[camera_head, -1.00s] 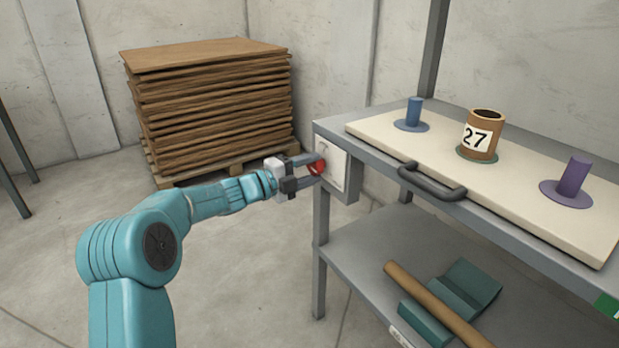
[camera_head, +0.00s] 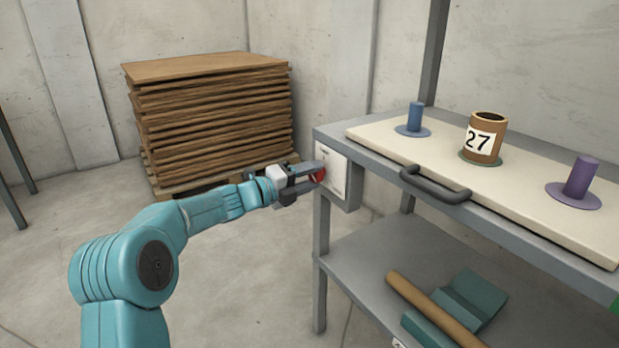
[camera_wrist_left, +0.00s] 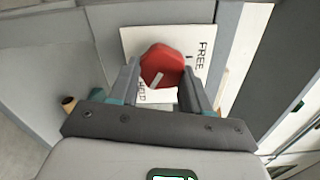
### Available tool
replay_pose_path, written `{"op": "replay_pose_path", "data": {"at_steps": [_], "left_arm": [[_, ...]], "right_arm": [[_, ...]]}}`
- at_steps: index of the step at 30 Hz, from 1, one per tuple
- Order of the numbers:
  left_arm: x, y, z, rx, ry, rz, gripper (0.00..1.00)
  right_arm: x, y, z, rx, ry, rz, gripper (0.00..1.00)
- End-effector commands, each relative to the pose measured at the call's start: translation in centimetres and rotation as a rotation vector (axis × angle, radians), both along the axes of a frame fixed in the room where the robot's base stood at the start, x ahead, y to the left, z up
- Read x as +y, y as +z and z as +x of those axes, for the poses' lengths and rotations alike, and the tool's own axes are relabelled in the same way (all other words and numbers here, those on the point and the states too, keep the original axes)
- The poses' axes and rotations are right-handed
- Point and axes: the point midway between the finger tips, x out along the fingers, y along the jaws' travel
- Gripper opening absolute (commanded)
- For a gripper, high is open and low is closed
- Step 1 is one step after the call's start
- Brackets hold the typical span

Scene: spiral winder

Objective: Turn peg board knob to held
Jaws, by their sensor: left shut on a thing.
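The red knob (camera_wrist_left: 160,62) sits on a white plate (camera_wrist_left: 192,40) marked FREE and HELD. In the left wrist view its white pointer line slants down-left toward the HELD lettering, which is partly hidden by a finger. My left gripper (camera_wrist_left: 162,82) has one finger on each side of the knob and is shut on it. In the head view the gripper (camera_head: 312,180) reaches the knob (camera_head: 319,175) from the left, at the peg board table's near-left corner. The peg board (camera_head: 520,195) is cream, with a dark handle. My right gripper is not in view.
On the board stand a blue peg (camera_head: 415,117), a brown tube marked 27 (camera_head: 485,140) and a purple peg (camera_head: 580,178). A lower shelf (camera_head: 370,255) holds a brown roll (camera_head: 430,308) and a teal block (camera_head: 470,298). Stacked brown sheets (camera_head: 210,120) stand behind my left arm.

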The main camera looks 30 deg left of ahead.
Motion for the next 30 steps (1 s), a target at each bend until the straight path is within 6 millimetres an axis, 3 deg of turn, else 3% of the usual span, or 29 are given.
{"op": "replay_pose_path", "data": {"at_steps": [4,5,6,7,15,19,23,30], "left_arm": [[0.0,0.0,0.0,0.0,0.0,0.004,0.17],[0.0,0.0,0.0,-0.001,0.0,0.004,0.57],[0.0,0.0,0.0,0.0,0.0,0.003,0.7],[0.0,0.0,0.0,0.0,0.0,0.003,0.73],[0.0,0.0,-0.1,0.001,0.0,0.001,0.73],[0.5,0.1,-1.0,0.002,0.001,0.0,0.73],[1.6,0.3,-3.5,0.002,0.005,0.0,0.73],[4.1,0.3,-9.5,0.003,0.006,0.001,0.73]], "right_arm": [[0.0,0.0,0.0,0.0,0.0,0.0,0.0],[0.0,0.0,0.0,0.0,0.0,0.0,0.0],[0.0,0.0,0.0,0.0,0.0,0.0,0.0],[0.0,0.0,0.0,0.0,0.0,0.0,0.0],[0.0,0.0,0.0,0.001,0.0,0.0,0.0],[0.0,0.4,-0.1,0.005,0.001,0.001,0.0],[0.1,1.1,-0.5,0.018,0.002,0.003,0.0],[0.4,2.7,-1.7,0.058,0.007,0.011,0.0]]}}
